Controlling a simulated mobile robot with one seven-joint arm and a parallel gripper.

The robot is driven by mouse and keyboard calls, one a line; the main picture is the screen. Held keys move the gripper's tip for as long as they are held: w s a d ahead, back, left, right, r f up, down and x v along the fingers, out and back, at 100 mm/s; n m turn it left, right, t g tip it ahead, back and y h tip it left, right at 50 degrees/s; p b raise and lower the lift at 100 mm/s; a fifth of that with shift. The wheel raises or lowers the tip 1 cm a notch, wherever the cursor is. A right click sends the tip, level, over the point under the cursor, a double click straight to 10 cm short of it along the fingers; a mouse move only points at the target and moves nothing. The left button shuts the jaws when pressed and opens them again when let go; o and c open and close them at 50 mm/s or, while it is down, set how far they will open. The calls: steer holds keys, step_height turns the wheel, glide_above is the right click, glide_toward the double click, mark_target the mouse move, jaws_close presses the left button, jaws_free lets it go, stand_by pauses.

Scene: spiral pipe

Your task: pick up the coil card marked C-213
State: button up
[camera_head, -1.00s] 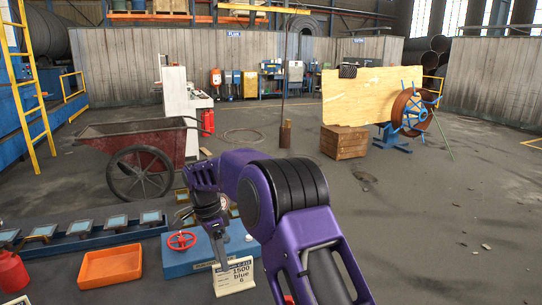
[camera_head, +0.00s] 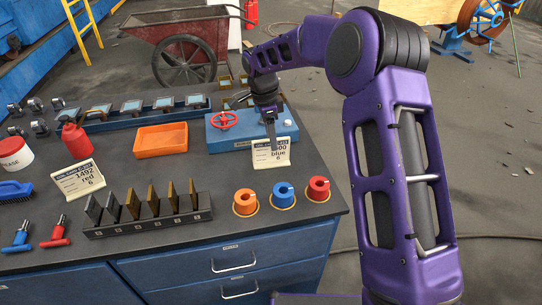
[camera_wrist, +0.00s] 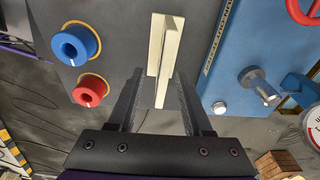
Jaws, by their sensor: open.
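A cream coil card (camera_head: 278,160) stands on the bench in front of the blue valve box; its large print reads 1500 blue 6. Its small heading is too blurred to read as C-213. My gripper (camera_head: 271,143) is over this card from above, partly hiding its face. In the wrist view the card (camera_wrist: 165,42) shows nearly edge-on, and its near end reaches between the two open fingers (camera_wrist: 158,103), with gaps on both sides. A second coil card (camera_head: 78,180), reading 1492 red 6, leans at the left of the bench; its heading is also unreadable.
The blue box (camera_head: 232,131) with a red handwheel (camera_head: 223,120) is just behind the card. Orange, blue and red knobs (camera_head: 284,196) stand in front. An orange tray (camera_head: 161,140) and a slotted rack (camera_head: 150,221) are to the left.

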mark_target(274, 161)
step_height(274, 161, down, 5)
steer(key=shift+d+r, duration=0.1)
steer(key=shift+d, duration=0.05)
jaws_close()
stand_by(0.4)
